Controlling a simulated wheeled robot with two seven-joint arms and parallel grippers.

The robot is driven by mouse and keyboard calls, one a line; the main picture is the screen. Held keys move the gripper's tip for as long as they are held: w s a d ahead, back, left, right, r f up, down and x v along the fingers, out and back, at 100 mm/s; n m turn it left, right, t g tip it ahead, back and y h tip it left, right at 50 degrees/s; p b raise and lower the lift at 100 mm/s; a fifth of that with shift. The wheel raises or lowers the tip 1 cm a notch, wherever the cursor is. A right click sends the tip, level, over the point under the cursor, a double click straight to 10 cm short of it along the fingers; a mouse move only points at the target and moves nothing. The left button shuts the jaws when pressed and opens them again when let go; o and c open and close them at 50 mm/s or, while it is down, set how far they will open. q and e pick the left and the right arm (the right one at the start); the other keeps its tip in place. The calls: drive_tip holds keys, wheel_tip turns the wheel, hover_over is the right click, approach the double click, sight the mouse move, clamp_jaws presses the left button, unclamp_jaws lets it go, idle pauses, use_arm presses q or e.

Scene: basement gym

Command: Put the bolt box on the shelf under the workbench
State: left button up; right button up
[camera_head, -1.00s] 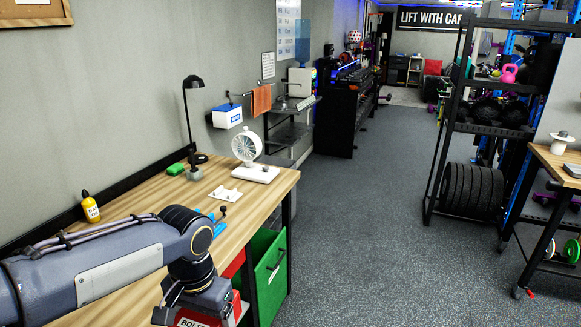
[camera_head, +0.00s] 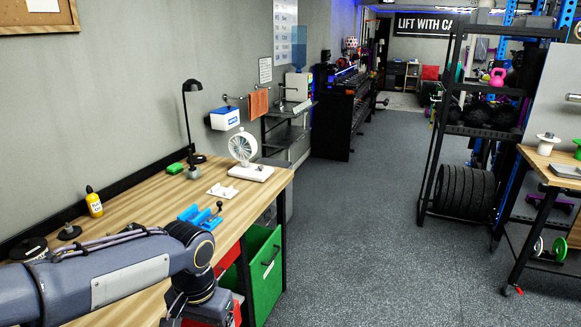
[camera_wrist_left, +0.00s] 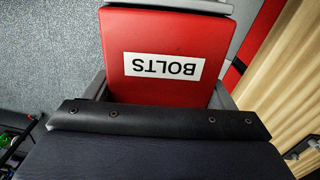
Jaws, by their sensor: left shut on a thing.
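The red bolt box (camera_wrist_left: 165,35), with a white label reading BOLTS, is in the left wrist view; the label appears upside down. My left gripper (camera_wrist_left: 162,88) is shut on it, with grey jaw parts along its sides. In the head view the gripper (camera_head: 196,308) is at the bottom edge, beside the workbench's front edge, with only a bit of red box visible below it. The workbench (camera_head: 140,215) has a wood top. The shelf under it is mostly hidden by my arm and the bins. My right gripper is out of view.
A green bin (camera_head: 267,278) stands under the bench's far end, with a red surface beside it. A fan (camera_head: 243,150), lamp (camera_head: 190,100), blue tool (camera_head: 200,216) and yellow bottle (camera_head: 94,203) stand on the bench. The floor (camera_head: 370,240) to the right is clear.

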use_arm(q)
drive_tip(key=w+a+f+n, duration=0.1)
drive_tip(key=w+a+f, duration=0.1)
drive_tip(key=f, duration=0.6)
drive_tip(key=w+a+f+n, duration=0.1)
drive_tip(key=w+a+f, duration=0.1)
drive_tip(key=f, duration=0.7)
drive_tip(key=shift+w+n, duration=0.2)
drive_tip(key=shift+n, duration=0.2)
